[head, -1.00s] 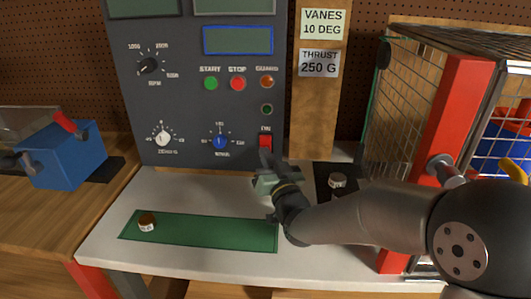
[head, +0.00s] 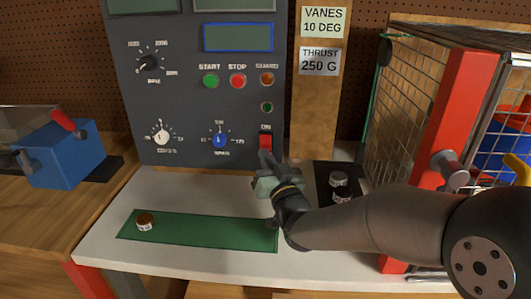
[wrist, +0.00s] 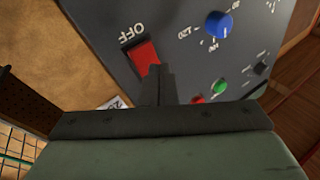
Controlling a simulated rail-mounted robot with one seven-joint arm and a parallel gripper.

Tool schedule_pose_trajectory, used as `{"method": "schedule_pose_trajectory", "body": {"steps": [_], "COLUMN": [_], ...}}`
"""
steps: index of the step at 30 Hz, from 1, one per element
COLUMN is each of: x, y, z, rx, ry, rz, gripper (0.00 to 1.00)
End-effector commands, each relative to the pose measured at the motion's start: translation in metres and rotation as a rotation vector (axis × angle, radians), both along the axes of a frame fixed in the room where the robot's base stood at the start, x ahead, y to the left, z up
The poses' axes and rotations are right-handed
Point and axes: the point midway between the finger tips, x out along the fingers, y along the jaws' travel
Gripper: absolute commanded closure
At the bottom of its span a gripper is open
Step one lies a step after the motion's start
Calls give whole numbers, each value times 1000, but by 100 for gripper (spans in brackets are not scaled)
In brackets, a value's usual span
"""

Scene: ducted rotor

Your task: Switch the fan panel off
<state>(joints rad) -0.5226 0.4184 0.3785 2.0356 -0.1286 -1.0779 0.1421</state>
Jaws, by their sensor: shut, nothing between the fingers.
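The fan panel (head: 190,95) is a dark grey upright box with knobs, buttons and a screen. Its red rocker switch (head: 265,142) sits at the lower right, under an ON label in the head view. In the wrist view the red rocker (wrist: 143,55) shows beside an OFF label (wrist: 132,33). My gripper (head: 266,156) is shut and empty, its fingertips at the rocker's lower end in the head view. In the wrist view the shut fingertips (wrist: 158,72) overlap the rocker's edge. I cannot tell whether they touch it. The fingers hide part of the panel beside it.
A blue knob (head: 220,141), green START button (head: 210,81) and red STOP button (head: 238,81) are nearby. A mesh cage with a red post (head: 452,130) stands right. Metal weights (head: 339,179) sit on a dark pad. A green strip (head: 190,232) lies on the white bench.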

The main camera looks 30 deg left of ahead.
Motion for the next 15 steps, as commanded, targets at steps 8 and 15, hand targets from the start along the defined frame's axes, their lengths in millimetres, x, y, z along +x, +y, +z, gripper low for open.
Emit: {"method": "schedule_pose_trajectory", "body": {"steps": [8,15], "x": [-1,-18], "y": [-1,-10], "z": [3,12], "rx": [3,4], "ry": [-2,-4], "rz": [-1,0], "gripper": [100,100]}}
